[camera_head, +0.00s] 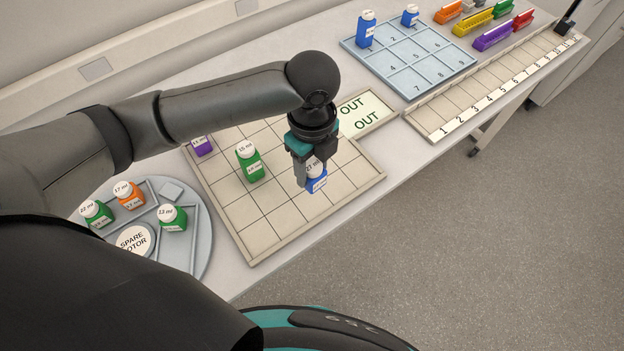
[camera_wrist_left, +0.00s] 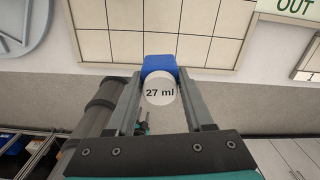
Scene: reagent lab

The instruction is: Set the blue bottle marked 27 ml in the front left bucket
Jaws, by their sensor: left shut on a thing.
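The blue bottle (camera_head: 316,185), its white cap marked 27 ml, is between the fingers of my left gripper (camera_head: 310,170), which is shut on it. It is over the right part of the beige grid tray; I cannot tell whether it touches the tray. In the left wrist view the cap (camera_wrist_left: 160,90) faces the camera between both fingers (camera_wrist_left: 161,100). The round grey-blue spare rotor (camera_head: 203,240) is at the left, divided into buckets. My arm and body hide its near left part, so the front left bucket is not clearly seen. My right gripper is not in view.
The rotor holds green bottles (camera_head: 173,220) (camera_head: 97,214) and an orange one (camera_head: 128,196). The grid tray (camera_head: 285,222) also holds a green bottle (camera_head: 249,163) and a purple one (camera_head: 202,146). The OUT plate (camera_head: 366,112) and blue numbered tray (camera_head: 408,88) lie farther right.

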